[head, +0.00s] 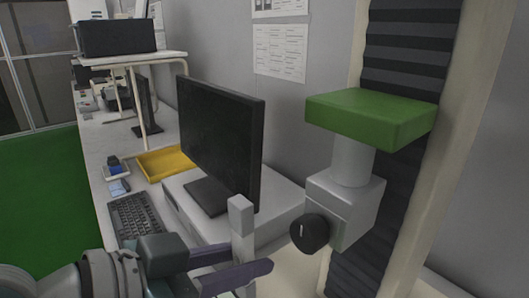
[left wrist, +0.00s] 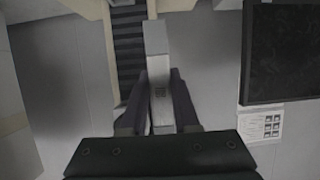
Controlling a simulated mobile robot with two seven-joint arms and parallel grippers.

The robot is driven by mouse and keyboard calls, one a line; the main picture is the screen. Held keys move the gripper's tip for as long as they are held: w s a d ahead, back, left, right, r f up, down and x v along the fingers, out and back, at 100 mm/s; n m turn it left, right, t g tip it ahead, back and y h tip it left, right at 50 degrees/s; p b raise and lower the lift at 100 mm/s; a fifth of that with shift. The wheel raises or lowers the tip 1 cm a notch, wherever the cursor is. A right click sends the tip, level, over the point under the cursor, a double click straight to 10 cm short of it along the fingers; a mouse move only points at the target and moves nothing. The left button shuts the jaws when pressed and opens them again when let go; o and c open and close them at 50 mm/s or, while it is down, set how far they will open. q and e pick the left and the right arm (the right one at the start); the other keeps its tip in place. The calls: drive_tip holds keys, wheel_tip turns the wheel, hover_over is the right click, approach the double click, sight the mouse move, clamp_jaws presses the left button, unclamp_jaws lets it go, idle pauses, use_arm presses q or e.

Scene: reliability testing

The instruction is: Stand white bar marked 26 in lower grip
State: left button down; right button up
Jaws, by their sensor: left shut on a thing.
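My left gripper (head: 249,258) is shut on a white bar (head: 241,217), which stands roughly upright between its purple-grey fingers. The bar's top rises above the fingers, in front of the monitor. In the left wrist view, the bar (left wrist: 157,42) runs between the two fingers (left wrist: 159,78). A small dark mark shows on its face, too blurred to read. A grey grip block (head: 345,208) with a black knob (head: 310,233) sits below a green crosshead (head: 370,115) on a grey cylinder. No second grip below it can be made out. My right gripper is not in view.
A black monitor (head: 222,140) stands on a white box (head: 285,210) just behind the bar. A keyboard (head: 137,217) and a yellow tray (head: 165,163) lie on the bench to the left. The machine's column with black bellows (head: 405,65) stands at right.

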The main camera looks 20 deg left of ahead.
use_arm(q)
drive_tip(key=s+d+f, duration=0.4)
drive_tip(key=s+f, duration=0.1)
drive_tip(key=f, duration=0.1)
drive_tip(key=shift+h, duration=0.3)
drive_tip(key=shift+w+d+f+b, duration=0.1)
drive_tip(key=shift+w+d+b, duration=0.1)
drive_tip(key=shift+w+d, duration=0.45)
drive_tip(key=shift+w+d+f+b, duration=0.1)
drive_tip(key=shift+w+d+b, duration=0.2)
drive_tip(key=shift+w, duration=0.65)
drive_tip(key=shift+w+d+f+b, duration=0.1)
drive_tip(key=shift+w+d, duration=0.45)
drive_tip(key=shift+w, duration=0.25)
drive_tip(key=shift+w+d+b, duration=0.4)
drive_tip(key=shift+w+d, duration=0.4)
drive_tip(key=shift+w, duration=0.3)
drive_tip(key=shift+w+d+b, duration=0.35)
drive_tip(key=shift+w+d, duration=0.4)
drive_tip(key=shift+w, duration=0.3)
drive_tip(key=shift+f, duration=0.2)
drive_tip(key=shift+f+b, duration=0.75)
drive_tip(key=shift+b, duration=0.1)
drive_tip(key=shift+f, duration=0.2)
